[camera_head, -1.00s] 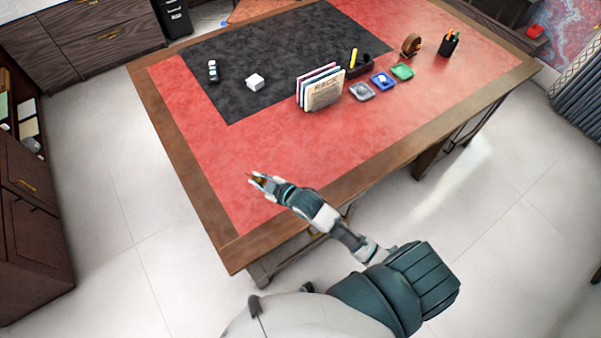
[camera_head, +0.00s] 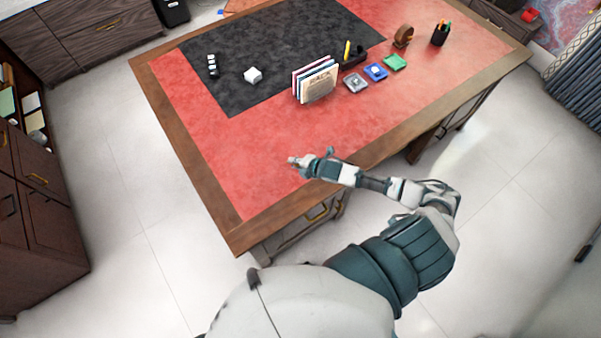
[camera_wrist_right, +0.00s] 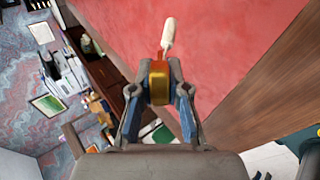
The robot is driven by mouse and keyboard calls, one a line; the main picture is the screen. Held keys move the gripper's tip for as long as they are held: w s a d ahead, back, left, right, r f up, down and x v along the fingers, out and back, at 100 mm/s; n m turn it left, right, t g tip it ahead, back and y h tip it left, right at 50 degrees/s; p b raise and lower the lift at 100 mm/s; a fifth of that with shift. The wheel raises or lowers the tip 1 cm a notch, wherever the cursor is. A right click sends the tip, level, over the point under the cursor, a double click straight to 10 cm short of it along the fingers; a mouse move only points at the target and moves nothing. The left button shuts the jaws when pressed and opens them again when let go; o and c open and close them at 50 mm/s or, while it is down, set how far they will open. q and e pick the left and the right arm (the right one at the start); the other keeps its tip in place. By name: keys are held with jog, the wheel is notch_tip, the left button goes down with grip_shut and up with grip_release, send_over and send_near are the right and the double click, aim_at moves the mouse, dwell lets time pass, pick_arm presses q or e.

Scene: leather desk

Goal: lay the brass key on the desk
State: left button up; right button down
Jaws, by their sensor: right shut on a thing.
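My right gripper (camera_head: 293,161) is over the red leather near the front edge of the desk (camera_head: 240,150). In the right wrist view its two fingers (camera_wrist_right: 159,88) are shut on a shiny brass-coloured piece, which I take to be the brass key (camera_wrist_right: 159,80). It appears as a short golden block, so its full shape is hidden. A pale, slender piece (camera_wrist_right: 169,35) shows just beyond it; I cannot tell if it belongs to the key. The red top lies behind the fingertips, with its height below them unclear. My left gripper is out of view.
A rack of folders (camera_head: 316,82) stands mid-desk. The front-left red leather is clear.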

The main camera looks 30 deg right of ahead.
jog(key=f+b, duration=0.1)
jog(key=f, duration=0.1)
jog(key=f+b, duration=0.2)
jog(key=d+f+b, duration=0.1)
jog(key=f+b, duration=0.1)
jog(key=shift+f, duration=0.55)
jog(key=shift+a+f+b, duration=0.15)
jog(key=shift+f+b, duration=0.25)
jog(key=shift+b, duration=0.05)
jog(key=shift+a+r, duration=0.1)
jog(key=shift+a, duration=0.15)
jog(key=c, duration=1.3)
grip_release()
jog(key=shift+d, duration=0.25)
